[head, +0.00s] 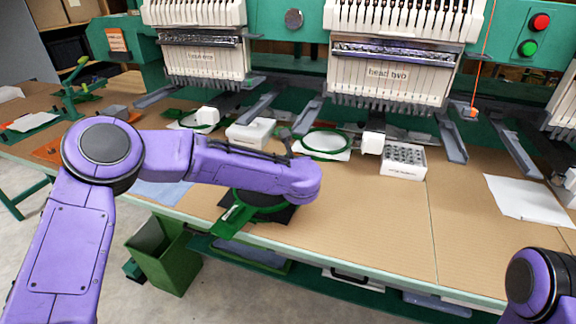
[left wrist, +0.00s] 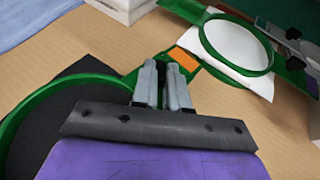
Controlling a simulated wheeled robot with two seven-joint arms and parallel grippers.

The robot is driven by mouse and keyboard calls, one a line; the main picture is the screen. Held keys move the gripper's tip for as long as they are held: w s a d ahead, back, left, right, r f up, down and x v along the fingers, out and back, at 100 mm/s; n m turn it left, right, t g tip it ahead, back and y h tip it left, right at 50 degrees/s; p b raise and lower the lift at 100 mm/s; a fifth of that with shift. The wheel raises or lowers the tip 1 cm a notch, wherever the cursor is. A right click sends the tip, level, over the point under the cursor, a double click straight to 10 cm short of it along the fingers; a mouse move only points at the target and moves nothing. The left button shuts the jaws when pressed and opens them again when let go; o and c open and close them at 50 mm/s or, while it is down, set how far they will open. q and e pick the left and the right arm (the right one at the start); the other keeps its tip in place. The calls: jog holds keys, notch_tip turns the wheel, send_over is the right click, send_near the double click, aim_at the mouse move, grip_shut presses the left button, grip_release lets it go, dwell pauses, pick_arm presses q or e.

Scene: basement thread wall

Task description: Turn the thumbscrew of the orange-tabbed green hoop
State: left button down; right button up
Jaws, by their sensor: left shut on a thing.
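The green hoop (left wrist: 18,105) with black cloth lies on the table at the left of the left wrist view. Its green rim also shows below my left arm in the head view (head: 235,215). An orange tab (left wrist: 183,62) sits on a green bracket just beyond my fingers and appears to belong to this hoop. My left gripper (left wrist: 162,68) is over the bracket beside the tab, its two grey fingers close together on the thumbscrew, which they hide. In the head view my left arm covers the fingers. My right gripper is out of view.
Another green hoop (left wrist: 268,55) with white cloth lies near the bracket, toward the machines. In the head view a white box of spools (head: 403,168) stands right of it. Embroidery heads (head: 395,75) hang behind. The cardboard-coloured tabletop (head: 375,225) is clear at front centre.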

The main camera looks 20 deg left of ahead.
pick_arm(q)
jog(key=shift+s+a+f+m+t+h+b, duration=0.1)
jog(key=shift+a+m+t+h+b, duration=0.1)
jog(key=shift+m+h+b, duration=0.2)
jog(key=shift+a+f+m+t+h+b, duration=0.1)
jog(key=shift+m+t+h+b, duration=0.15)
jog(key=shift+m+h, duration=0.25)
jog(key=shift+a+r+m+h+b, duration=0.1)
jog(key=shift+m+h+b, duration=0.1)
jog(key=shift+m+h, duration=0.3)
jog(key=shift+a+m+h+b, duration=0.15)
jog(key=shift+m+h, duration=0.25)
jog(key=shift+h, duration=0.2)
jog(key=shift+a+r+m+t+h, duration=0.15)
jog(key=shift+m+t+h, duration=0.2)
jog(key=shift+m+h, duration=0.8)
jog(key=shift+m+h+p, duration=0.3)
jog(key=shift+m+h, duration=0.55)
jog(key=shift+h, duration=0.3)
jog(key=c, duration=1.2)
grip_release()
jog(key=shift+o, duration=0.2)
jog(key=shift+s+a, duration=0.1)
